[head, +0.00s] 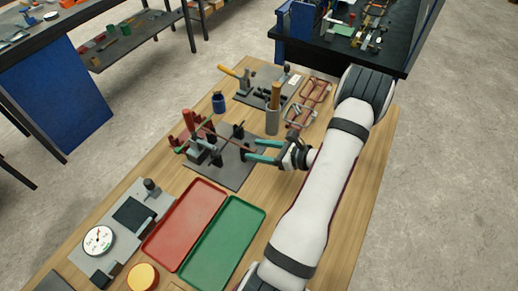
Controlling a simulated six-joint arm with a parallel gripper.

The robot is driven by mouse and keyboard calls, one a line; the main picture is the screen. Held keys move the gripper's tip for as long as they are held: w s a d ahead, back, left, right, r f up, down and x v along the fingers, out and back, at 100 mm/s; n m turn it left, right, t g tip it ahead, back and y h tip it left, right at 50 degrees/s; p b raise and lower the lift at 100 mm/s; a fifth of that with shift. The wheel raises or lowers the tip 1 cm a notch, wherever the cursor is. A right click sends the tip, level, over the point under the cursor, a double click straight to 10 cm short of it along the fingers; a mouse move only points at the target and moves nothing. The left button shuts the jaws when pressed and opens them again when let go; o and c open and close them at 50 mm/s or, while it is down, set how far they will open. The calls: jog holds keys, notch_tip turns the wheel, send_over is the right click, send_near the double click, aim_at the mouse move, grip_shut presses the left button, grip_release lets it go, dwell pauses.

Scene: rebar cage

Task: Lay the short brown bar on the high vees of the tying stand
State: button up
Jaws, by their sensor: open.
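The tying stand (232,176) is a dark grey plate with several dark upright posts, near the middle of the wooden table in the head view. A thin reddish-brown bar (228,140) runs over the stand from the upper left toward my gripper. Its right end is close to my fingertips. My gripper (252,150) is open, with teal fingers pointing left over the stand's right side. The bar's end seems to lie between the fingers, but the view is too small to tell whether they touch it. I cannot tell whether the bar rests in the vees.
A red fixture (189,120) stands at the stand's upper left. A blue jar (218,102), a grey cup (272,122) with a wooden handle and a wire cage (313,92) are behind. Red (187,222) and green (222,240) trays lie in front, both empty.

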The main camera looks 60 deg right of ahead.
jog(key=v, duration=1.5)
jog(key=shift+s+r, duration=0.2)
jog(key=shift+s, duration=0.15)
jog(key=shift+r, duration=0.1)
notch_tip(320, 180, up, 6)
jog(key=shift+f, duration=0.1)
